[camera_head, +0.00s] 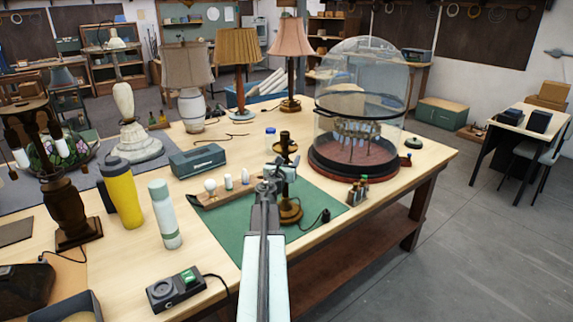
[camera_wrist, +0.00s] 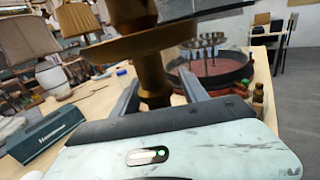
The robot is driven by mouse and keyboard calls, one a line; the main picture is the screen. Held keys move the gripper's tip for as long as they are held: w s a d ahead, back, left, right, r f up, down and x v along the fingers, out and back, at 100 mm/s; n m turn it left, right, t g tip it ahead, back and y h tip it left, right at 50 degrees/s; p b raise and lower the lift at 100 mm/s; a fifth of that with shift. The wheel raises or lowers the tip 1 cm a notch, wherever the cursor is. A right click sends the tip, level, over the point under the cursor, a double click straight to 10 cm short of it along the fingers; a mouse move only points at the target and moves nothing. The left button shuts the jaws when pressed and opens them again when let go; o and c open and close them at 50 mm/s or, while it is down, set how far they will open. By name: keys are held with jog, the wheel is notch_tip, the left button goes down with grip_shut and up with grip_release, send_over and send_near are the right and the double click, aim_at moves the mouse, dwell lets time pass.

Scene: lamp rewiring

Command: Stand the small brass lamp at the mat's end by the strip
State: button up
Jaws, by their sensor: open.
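The small brass lamp (camera_head: 289,211) stands upright on the right part of the green mat (camera_head: 235,237), with its dark upper stem partly behind my gripper. In the wrist view its brass stem (camera_wrist: 151,75) rises between my fingers, with a wide disc above them. My gripper (camera_head: 275,177) is open around the stem; the wrist view shows a finger on each side, and I cannot tell whether either touches. A narrow wooden strip (camera_head: 211,200) with a bulb and small bottles lies along the mat's far left edge. The lamp's foot is hidden in the wrist view.
A glass dome (camera_head: 362,100) on a dark round base stands right of the mat. A small bottle rack (camera_head: 357,192) and a black plug (camera_head: 325,215) are near the right edge. A yellow tumbler (camera_head: 122,190), pale bottle (camera_head: 165,215) and teal box (camera_head: 198,160) stand left.

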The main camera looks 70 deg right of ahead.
grip_shut()
dwell(1.4)
jog(key=c, duration=0.9)
grip_release()
grip_shut()
